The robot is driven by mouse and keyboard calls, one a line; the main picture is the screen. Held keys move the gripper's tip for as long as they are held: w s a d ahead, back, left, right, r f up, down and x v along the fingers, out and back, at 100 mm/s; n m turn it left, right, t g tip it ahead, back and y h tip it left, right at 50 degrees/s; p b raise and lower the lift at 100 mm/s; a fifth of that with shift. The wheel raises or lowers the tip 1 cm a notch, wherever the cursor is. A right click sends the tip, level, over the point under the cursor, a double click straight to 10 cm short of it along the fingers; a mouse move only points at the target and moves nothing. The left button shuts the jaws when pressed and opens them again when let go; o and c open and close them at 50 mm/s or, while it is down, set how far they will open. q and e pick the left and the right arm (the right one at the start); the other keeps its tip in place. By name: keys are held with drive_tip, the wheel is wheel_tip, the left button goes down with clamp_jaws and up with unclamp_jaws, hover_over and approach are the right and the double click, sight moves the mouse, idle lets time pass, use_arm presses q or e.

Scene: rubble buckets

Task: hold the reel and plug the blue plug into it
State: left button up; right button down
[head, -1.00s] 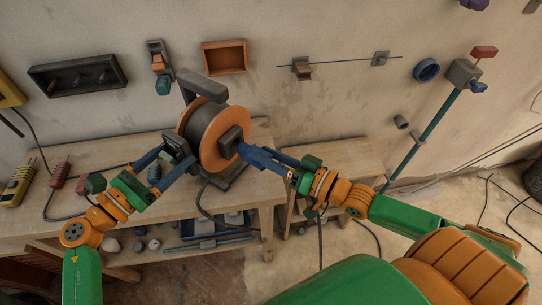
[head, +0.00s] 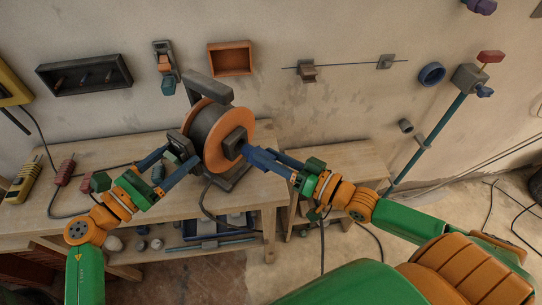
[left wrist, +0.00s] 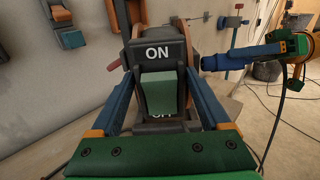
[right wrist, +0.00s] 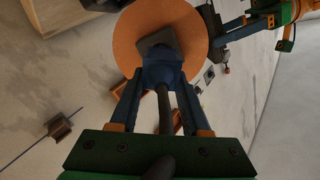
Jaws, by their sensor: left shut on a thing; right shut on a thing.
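The reel (head: 211,157) has orange flanges and a dark drum, and stands on the wooden bench. My left gripper (head: 182,150) is shut on the reel's dark switch housing (left wrist: 158,52), marked ON and OFF with a teal rocker, with one finger on each side. My right gripper (head: 272,161) is shut on the blue plug (right wrist: 162,72), whose cable runs back between the fingers. The plug's front is at the dark square socket (right wrist: 158,46) on the orange flange, lined up with it. How deep it sits I cannot tell.
A yellow meter (head: 24,180) and red clips lie on the bench (head: 110,150) at left. Wall fittings, an orange box (head: 230,60) and a dark tray (head: 85,75), are behind. A loose cable hangs below the reel. A teal pole (head: 428,142) stands at right.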

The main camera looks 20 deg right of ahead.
drive_tip(key=shift+s, duration=0.1)
idle(0.3)
drive_tip(key=s+n, duration=0.1)
drive_tip(key=n, duration=0.1)
drive_tip(key=s+d+n, duration=0.1)
drive_tip(key=s, duration=0.1)
drive_tip(key=s+d+n, duration=0.1)
drive_tip(key=s+n, duration=0.1)
drive_tip(key=shift+r+n+h, duration=0.1)
drive_tip(key=shift+n+h, duration=0.2)
drive_tip(key=shift+x, duration=2.7)
drive_tip(key=shift+r, duration=0.2)
drive_tip(key=c, duration=1.2)
unclamp_jaws()
drive_tip(key=shift+c, duration=0.2)
clamp_jaws()
